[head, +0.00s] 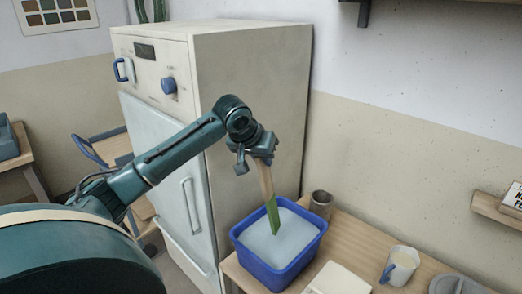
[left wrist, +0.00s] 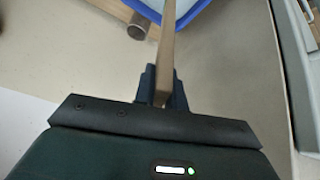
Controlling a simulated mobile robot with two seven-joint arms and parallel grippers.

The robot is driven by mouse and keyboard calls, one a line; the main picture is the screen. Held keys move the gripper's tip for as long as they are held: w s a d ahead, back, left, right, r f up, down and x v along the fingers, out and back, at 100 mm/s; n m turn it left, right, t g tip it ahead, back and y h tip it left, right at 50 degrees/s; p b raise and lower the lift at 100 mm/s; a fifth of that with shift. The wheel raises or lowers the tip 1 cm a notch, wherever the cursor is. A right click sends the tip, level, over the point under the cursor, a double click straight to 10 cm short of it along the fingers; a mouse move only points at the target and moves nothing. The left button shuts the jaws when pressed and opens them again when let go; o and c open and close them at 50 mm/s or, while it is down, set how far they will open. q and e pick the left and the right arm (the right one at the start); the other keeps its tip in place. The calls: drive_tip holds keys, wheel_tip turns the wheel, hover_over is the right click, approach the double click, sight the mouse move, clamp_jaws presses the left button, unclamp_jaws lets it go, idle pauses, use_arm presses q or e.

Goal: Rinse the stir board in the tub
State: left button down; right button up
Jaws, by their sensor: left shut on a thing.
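The stir board (head: 267,186) is a flat wooden stick with a green lower end. My left gripper (head: 259,157) is shut on its upper end and holds it almost upright, slightly tilted, over the tub. The blue tub (head: 265,274) stands on the wooden table and is filled with pale water. The green end of the board is at the water; how deep its tip reaches I cannot tell. In the left wrist view the board (left wrist: 166,55) runs up from between the fingers (left wrist: 164,85) towards the tub's blue rim (left wrist: 147,10). My right gripper is not in view.
A metal cup (head: 321,204) stands just behind the tub on the right. A mug (head: 400,265) with a blue handle and a pale book or pad (head: 339,280) are on the table (head: 352,238). A tall kiln-like cabinet (head: 262,100) stands close behind my left arm.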

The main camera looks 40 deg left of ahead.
sight(269, 189)
use_arm(q)
drive_tip(key=shift+w+d+f, duration=0.1)
drive_tip(key=shift+w+f, duration=0.05)
drive_tip(key=shift+f, duration=0.8)
drive_tip(key=f, duration=0.1)
drive_tip(key=f+b, duration=0.1)
drive_tip(key=f, duration=0.1)
drive_tip(key=shift+w+d+f, duration=0.1)
drive_tip(key=shift+w+f, duration=0.1)
drive_tip(key=shift+w, duration=0.15)
drive_tip(key=shift+w+f+b, duration=0.2)
drive_tip(key=shift+f+b, duration=0.25)
drive_tip(key=shift+f, duration=0.8)
drive_tip(key=shift+w+d+f+b, duration=0.1)
drive_tip(key=shift+w+f+b, duration=0.1)
drive_tip(key=shift+f, duration=0.6)
drive_tip(key=shift+w+d+f+b, duration=0.1)
drive_tip(key=shift+w+f+b, duration=0.1)
drive_tip(key=shift+f, duration=0.55)
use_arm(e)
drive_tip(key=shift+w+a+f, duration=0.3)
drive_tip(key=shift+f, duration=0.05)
use_arm(q)
drive_tip(key=shift+s, duration=0.15)
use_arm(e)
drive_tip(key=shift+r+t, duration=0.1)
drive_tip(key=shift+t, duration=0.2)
